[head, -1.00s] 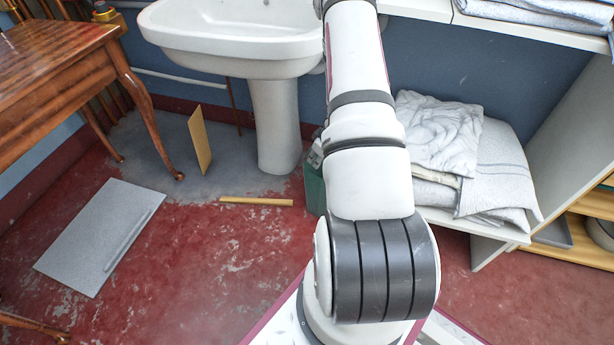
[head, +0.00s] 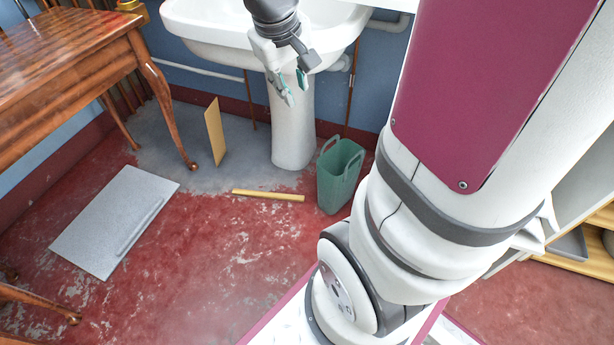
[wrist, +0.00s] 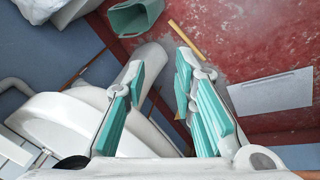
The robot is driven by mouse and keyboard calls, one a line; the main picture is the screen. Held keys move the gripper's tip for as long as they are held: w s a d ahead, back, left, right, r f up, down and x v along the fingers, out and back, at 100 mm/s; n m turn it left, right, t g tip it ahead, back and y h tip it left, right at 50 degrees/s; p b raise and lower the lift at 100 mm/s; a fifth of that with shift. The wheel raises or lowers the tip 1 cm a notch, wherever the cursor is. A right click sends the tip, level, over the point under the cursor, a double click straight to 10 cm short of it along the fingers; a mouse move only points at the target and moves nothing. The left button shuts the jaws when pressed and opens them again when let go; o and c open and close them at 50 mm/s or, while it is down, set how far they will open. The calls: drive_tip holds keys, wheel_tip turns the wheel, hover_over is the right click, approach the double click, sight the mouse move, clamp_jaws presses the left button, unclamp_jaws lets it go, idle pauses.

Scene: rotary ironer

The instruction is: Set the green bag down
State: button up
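The green bag (head: 334,190) stands upright on the floor to the right of the sink pedestal, its top open and its handles raised. It also shows at the top of the wrist view (wrist: 136,18). My gripper (head: 296,92) hangs in front of the sink, above and to the left of the bag, and apart from it. In the wrist view its teal-padded fingers (wrist: 160,88) are spread wide with nothing between them.
The white sink (head: 225,30) and its pedestal (head: 291,135) are close to my gripper. A yellow strip (head: 268,195), an upright tan board (head: 215,132) and a grey panel (head: 115,222) are on the floor. A wooden table (head: 70,55) stands at left.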

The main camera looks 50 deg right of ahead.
drive_tip(key=s+a+r+y, duration=0.1)
drive_tip(key=s+a+r, duration=0.1)
drive_tip(key=s+a, duration=0.6)
drive_tip(key=s+a+r+n+g+y, duration=0.1)
drive_tip(key=s+a+r+y, duration=0.1)
drive_tip(key=s+a, duration=0.7)
drive_tip(key=s, duration=0.4)
drive_tip(key=shift+a+r+n, duration=0.2)
drive_tip(key=shift+r+n, duration=0.1)
drive_tip(key=shift+r, duration=0.05)
